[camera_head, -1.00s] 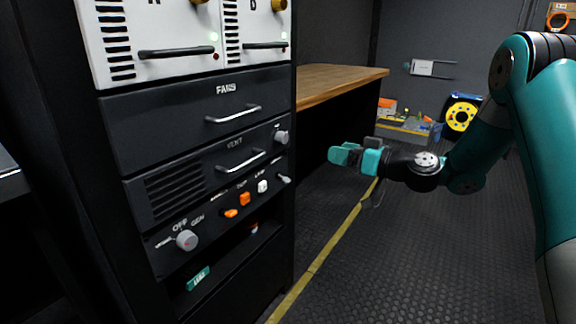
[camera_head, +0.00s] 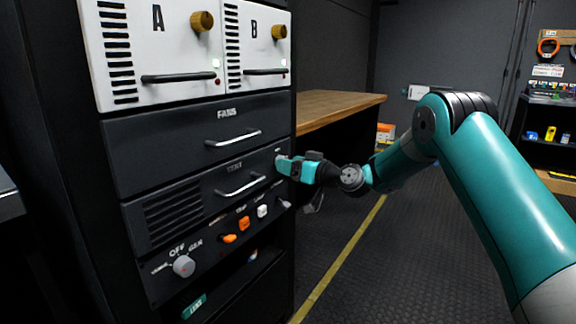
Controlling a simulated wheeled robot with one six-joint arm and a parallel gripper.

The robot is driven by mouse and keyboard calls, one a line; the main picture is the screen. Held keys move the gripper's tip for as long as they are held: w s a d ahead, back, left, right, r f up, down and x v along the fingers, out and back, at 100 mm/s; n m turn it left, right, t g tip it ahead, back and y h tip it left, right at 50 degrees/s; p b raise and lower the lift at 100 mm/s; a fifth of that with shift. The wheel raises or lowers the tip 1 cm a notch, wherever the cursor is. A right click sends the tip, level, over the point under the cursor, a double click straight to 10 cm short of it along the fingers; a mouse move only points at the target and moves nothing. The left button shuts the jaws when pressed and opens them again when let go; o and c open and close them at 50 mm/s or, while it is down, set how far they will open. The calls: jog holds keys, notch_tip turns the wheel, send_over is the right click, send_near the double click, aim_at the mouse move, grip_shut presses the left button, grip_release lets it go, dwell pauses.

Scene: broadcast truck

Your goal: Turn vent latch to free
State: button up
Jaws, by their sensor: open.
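The dark vent panel (camera_head: 205,196) sits in the rack below the fans drawer, with slats on its left and a silver handle (camera_head: 241,186) near its middle. Its latch, a small grey knob at the panel's upper right, is hidden behind my gripper now. My gripper (camera_head: 282,164) has teal fingers and is at the right end of the vent panel, over the latch's place. It is open. I cannot tell whether the fingers touch the latch or which way it is turned.
Below the vent are orange and white switches (camera_head: 244,223) and a grey rotary knob (camera_head: 184,266). The fans drawer handle (camera_head: 234,139) protrudes above. A wooden bench (camera_head: 340,108) stands behind the rack. The floor on the right is clear.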

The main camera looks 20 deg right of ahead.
jog(key=shift+w+a, duration=0.4)
jog(key=shift+w, duration=0.1)
jog(key=c, duration=0.9)
